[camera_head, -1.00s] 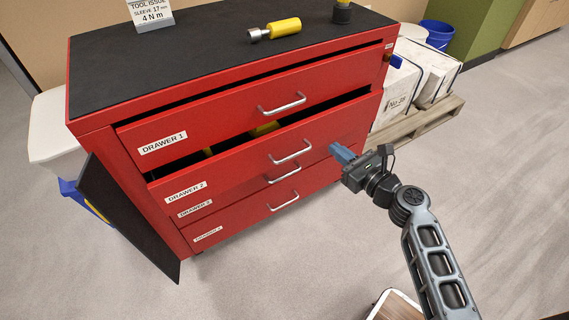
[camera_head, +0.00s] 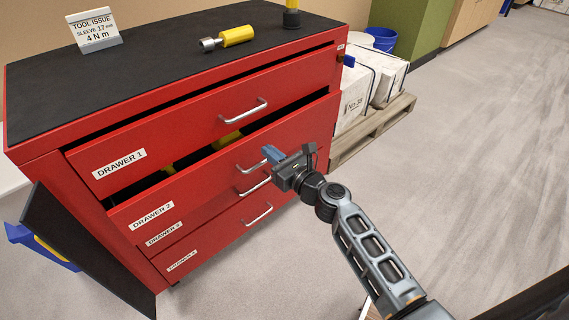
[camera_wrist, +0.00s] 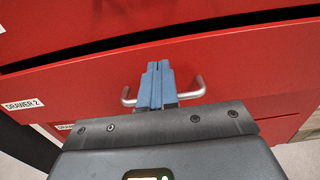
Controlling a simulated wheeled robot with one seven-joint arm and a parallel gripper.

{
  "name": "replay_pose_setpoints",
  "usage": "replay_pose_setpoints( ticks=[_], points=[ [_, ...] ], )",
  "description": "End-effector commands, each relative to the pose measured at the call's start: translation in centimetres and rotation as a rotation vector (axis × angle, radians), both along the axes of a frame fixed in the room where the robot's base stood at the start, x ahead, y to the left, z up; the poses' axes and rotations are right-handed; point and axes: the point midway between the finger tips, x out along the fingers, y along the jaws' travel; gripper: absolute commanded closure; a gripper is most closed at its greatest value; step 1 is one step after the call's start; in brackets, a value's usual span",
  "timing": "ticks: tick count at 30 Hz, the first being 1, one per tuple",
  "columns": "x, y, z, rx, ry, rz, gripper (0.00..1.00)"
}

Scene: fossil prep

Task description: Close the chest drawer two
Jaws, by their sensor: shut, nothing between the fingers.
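The red chest (camera_head: 50,165) has several labelled drawers. Drawer 2 (camera_head: 205,190), with a silver bar handle (camera_head: 248,164), stands pulled out, and yellow items show inside it. Drawer 1 (camera_head: 185,128) above it also stands out a little from the body. My gripper (camera_head: 271,155) has blue fingers that are shut and empty, in front of drawer 2 near its handle. In the wrist view the shut fingers (camera_wrist: 156,84) overlap the middle of the handle (camera_wrist: 197,88) on the drawer 2 front (camera_wrist: 80,85). I cannot tell whether they touch.
On the chest top lie a yellow-handled tool (camera_head: 236,36) and a tool issue sign (camera_head: 94,31). A dark panel (camera_head: 85,245) leans at the chest's left. White blocks (camera_head: 360,95) sit on a pallet (camera_head: 385,125) at right. The floor at right is clear.

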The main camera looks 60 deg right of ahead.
Motion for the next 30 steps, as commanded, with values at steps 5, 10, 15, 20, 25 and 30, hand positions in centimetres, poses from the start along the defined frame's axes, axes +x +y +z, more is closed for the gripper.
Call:
replay_pose_setpoints(
  ticks=[5,10,15,20,25,30],
  points=[
    [2.4,-0.7,0.0,0.001,-0.001,0.001,1.0],
    [3.4,-1.0,0.0,0.0,0.0,0.0,1.0],
    [3.5,-1.0,0.0,0.0,0.001,0.0,1.0],
    [3.5,-1.0,0.0,0.0,0.001,0.0,1.0],
    [4.7,-1.4,0.1,0.0,-0.001,0.0,1.0],
    [7.3,-2.1,0.0,0.0,-0.002,0.001,1.0]
  ],
)
